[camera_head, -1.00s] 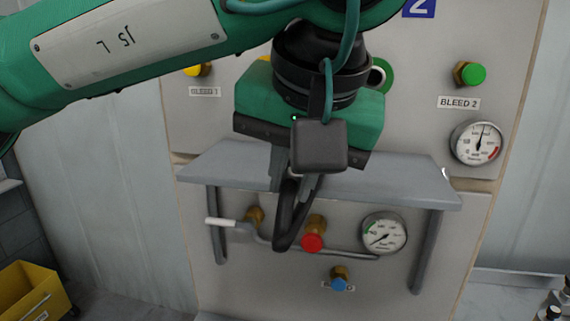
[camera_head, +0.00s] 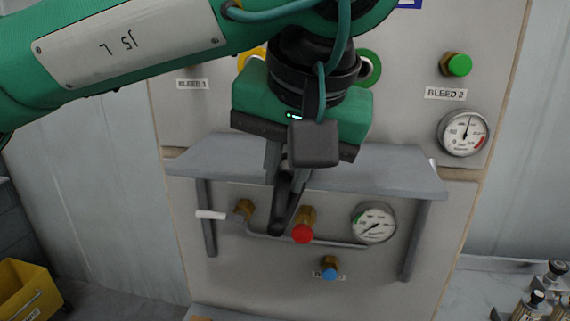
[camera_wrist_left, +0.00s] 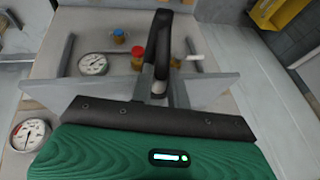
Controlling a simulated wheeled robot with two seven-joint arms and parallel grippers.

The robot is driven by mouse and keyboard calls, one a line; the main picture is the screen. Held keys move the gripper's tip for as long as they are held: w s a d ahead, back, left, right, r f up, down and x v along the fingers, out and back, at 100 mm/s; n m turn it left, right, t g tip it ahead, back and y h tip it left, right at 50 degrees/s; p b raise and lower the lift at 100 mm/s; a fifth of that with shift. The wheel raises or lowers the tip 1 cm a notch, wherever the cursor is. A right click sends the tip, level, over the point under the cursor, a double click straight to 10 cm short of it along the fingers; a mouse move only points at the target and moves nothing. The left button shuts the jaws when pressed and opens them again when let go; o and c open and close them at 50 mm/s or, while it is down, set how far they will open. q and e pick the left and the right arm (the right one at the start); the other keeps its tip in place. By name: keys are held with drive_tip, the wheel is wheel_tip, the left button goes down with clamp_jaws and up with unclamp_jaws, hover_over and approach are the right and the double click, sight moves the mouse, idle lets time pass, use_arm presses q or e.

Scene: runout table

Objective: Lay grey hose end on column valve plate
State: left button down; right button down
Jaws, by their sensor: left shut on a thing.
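My left gripper (camera_head: 284,180) is shut on a dark grey hose piece (camera_head: 283,213), which hangs down past the front of a grey shelf-like plate (camera_head: 390,172) on the column panel. In the left wrist view the hose piece (camera_wrist_left: 162,45) is a dark loop standing out from between the fingers, with a pale part near its base. I cannot tell whether the hose touches the plate or the panel behind it. The gripper body hides the plate's middle. Which surface is the valve plate is not marked. My right gripper is not in view.
Below the plate are a red knob (camera_head: 303,234), a blue knob (camera_head: 329,273), a gauge (camera_head: 374,223) and a grey bar with a white handle (camera_head: 211,215). A second gauge (camera_head: 463,133) and a green knob (camera_head: 459,65) are at upper right. A yellow bin (camera_head: 25,290) stands at lower left.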

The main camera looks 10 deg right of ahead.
use_arm(q)
drive_tip(key=shift+w+d+f+p, duration=0.2)
drive_tip(key=shift+w+d+p, duration=0.25)
drive_tip(key=shift+w, duration=0.75)
drive_tip(key=shift+w+d+f+p, duration=0.2)
drive_tip(key=shift+w+d+p, duration=0.25)
drive_tip(key=shift+w, duration=0.75)
drive_tip(key=shift+w+d+f+p, duration=0.25)
drive_tip(key=shift+w+p, duration=0.35)
drive_tip(key=shift+w, duration=0.6)
drive_tip(key=c, duration=1.5)
unclamp_jaws()
drive_tip(key=shift+o, duration=1.1)
drive_tip(key=shift+a, duration=0.1)
drive_tip(key=shift+s+f, duration=0.1)
drive_tip(key=shift+f, duration=0.1)
